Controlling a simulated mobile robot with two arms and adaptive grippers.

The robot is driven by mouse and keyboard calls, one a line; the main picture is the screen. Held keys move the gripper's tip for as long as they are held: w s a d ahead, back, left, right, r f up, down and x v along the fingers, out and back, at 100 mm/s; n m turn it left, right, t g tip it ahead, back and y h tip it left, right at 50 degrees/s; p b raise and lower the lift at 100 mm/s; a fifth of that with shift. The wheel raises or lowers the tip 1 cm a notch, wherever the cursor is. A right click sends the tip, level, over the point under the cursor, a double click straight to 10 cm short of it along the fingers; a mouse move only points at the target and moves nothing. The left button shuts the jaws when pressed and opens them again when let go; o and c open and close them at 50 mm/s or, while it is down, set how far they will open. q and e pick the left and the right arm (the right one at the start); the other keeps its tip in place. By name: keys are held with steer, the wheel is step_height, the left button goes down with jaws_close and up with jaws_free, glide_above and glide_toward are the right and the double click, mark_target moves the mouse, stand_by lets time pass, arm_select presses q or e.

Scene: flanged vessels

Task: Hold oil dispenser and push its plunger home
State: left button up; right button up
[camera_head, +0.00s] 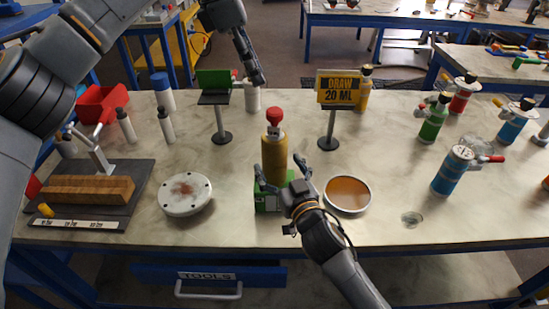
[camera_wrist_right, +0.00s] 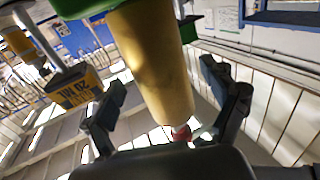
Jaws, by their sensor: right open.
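The oil dispenser (camera_head: 274,158) is a yellow upright cylinder with a red plunger knob (camera_head: 275,115) on top. Its foot is at a green block (camera_head: 268,203) on the table. It also shows in the right wrist view (camera_wrist_right: 152,60), with the red knob (camera_wrist_right: 181,133) low in the picture. My right gripper (camera_head: 282,172) is open, with one finger on each side of the yellow body; contact cannot be made out. My left gripper (camera_head: 259,80) is above and behind the dispenser, apart from the knob. Its fingers look together, with nothing held.
A "DRAW 20 ML" sign (camera_head: 338,92) stands behind right, and a small green-topped stand (camera_head: 215,88) behind left. A round dish of amber liquid (camera_head: 347,192) is right of the dispenser, a flanged white disc (camera_head: 185,194) left. Several coloured bottles (camera_head: 453,171) stand further right.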

steer(key=shift+x, duration=1.5)
steer(key=c, duration=1.6)
